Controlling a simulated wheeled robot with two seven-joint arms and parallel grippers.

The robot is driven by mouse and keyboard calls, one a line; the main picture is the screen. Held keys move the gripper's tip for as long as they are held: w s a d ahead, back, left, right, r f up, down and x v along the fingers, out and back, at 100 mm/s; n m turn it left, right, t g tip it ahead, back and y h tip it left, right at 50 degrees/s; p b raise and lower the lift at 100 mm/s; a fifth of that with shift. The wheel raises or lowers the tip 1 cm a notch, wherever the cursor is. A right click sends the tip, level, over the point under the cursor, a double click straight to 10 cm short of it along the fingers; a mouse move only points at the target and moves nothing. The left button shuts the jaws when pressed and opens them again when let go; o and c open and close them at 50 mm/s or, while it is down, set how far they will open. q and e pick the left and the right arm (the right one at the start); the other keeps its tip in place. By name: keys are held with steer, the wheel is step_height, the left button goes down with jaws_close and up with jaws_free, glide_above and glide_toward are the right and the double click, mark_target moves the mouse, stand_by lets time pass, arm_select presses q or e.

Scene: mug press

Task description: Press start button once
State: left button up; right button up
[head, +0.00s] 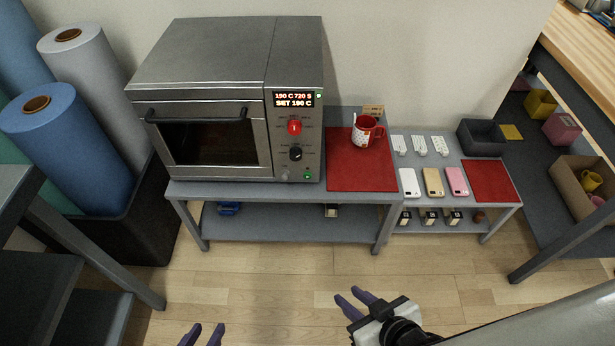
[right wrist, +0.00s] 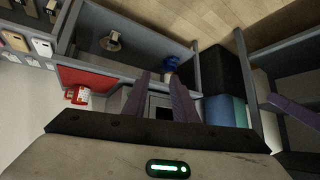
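The grey oven-like press (head: 215,100) stands on a grey table, its front door shut. Its lit display (head: 294,99) reads 190 C 720 S, SET 190 C. Below it are a red knob (head: 294,127) and a black knob (head: 295,153). A small green button (head: 308,176) sits at the panel's lower right; its label is too small to read. My left gripper (head: 203,334) is open and empty at the bottom edge. My right gripper (head: 355,301) is open and empty, above the floor in front of the table. Its fingers also show in the right wrist view (right wrist: 163,98), apart.
A red mug (head: 366,132) stands on a red mat (head: 350,175) right of the press. Fabric rolls (head: 60,140) stand at the left. The floor before the table is clear.

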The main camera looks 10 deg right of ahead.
jaws_close()
stand_by(1.5)
